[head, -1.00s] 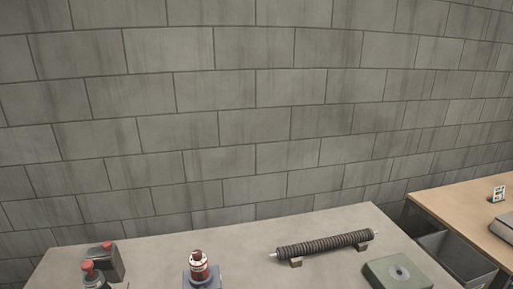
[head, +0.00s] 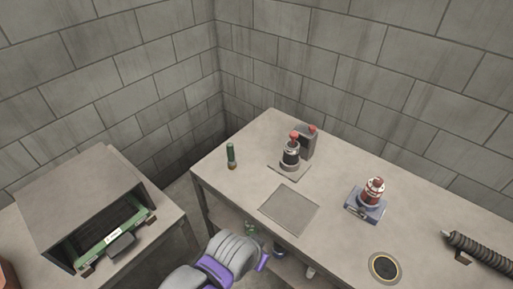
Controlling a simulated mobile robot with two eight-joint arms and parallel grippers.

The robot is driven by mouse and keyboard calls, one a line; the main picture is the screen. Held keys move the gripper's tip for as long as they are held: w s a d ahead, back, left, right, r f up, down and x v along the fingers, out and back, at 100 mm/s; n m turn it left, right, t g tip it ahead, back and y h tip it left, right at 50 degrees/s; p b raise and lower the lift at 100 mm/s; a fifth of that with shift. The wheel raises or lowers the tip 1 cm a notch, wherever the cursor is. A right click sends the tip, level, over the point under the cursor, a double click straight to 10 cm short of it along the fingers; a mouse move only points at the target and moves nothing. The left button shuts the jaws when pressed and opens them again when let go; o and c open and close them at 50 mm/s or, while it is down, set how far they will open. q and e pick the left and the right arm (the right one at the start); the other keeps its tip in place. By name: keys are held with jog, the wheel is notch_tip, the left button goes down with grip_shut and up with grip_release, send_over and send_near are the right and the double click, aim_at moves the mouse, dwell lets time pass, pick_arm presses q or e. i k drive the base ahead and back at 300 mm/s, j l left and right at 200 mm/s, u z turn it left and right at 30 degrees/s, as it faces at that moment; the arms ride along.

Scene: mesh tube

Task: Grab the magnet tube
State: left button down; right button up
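No thing is labelled as the magnet tube, and I cannot tell for sure which one it is. A small upright green tube (head: 231,155) with a dark yellowish base stands at the table's left corner. A dark ribbed tube (head: 482,250) lies at the right edge, partly cut off. A red and white cylinder (head: 374,190) stands on a blue-grey base. My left gripper (head: 240,262), grey and purple, is low in front of the table, apart from all of these; its finger opening is not clear. My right gripper is out of view.
The grey table (head: 330,228) has a flat square plate (head: 289,208) and a round dark disc (head: 385,267). A grey box with a red top (head: 308,139) is at the back. An open-fronted grey cabinet (head: 85,200) with a green panel stands on the left. A gap separates them.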

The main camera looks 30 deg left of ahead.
aim_at(291, 155)
jog(key=u, duration=0.85)
jog(key=i+j+u, duration=0.45)
jog(key=j+u, duration=0.15)
